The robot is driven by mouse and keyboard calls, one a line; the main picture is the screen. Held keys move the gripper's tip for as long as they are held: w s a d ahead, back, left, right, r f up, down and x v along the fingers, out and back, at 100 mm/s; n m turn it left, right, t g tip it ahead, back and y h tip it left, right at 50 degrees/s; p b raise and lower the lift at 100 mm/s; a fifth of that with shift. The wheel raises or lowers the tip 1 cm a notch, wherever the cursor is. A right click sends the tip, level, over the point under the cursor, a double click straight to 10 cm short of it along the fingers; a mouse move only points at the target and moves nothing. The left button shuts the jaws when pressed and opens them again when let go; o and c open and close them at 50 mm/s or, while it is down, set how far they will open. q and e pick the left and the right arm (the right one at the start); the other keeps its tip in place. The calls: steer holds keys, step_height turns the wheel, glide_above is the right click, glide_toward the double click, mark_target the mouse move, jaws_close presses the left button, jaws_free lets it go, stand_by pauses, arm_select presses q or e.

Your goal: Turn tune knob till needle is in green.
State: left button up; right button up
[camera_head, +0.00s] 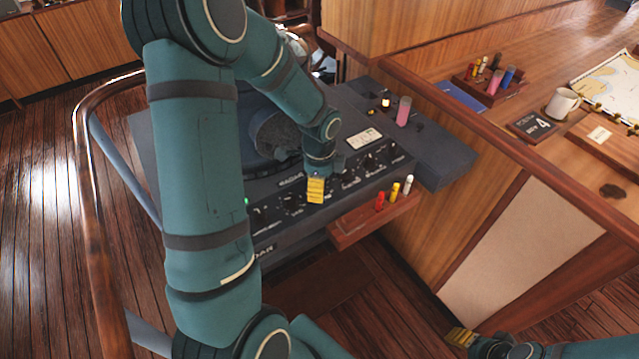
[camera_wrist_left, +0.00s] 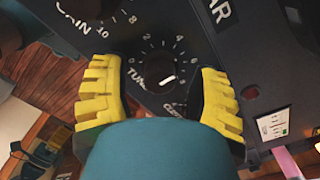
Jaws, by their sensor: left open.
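The tune knob (camera_wrist_left: 158,70) is black with a white mark, on the dark radar panel (camera_head: 262,213). My right gripper (camera_head: 461,337) is at the lower right, mostly cut off by the frame edge.
The gain knob (camera_wrist_left: 82,6) is close by. A red-brown shelf (camera_head: 375,220) with red, yellow and white markers juts out below the panel. A wooden desk with a mug (camera_head: 562,103) is at the right. A curved handrail (camera_head: 88,190) runs at the left.

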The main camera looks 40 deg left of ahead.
arm_select(q)
jaws_close()
steer(key=shift+n, duration=0.4)
steer(key=n+b, duration=0.2)
steer(key=n, duration=0.2)
steer(key=shift+n, duration=0.3)
steer(key=n+b, duration=0.1)
steer(key=n, duration=0.4)
stand_by(0.4)
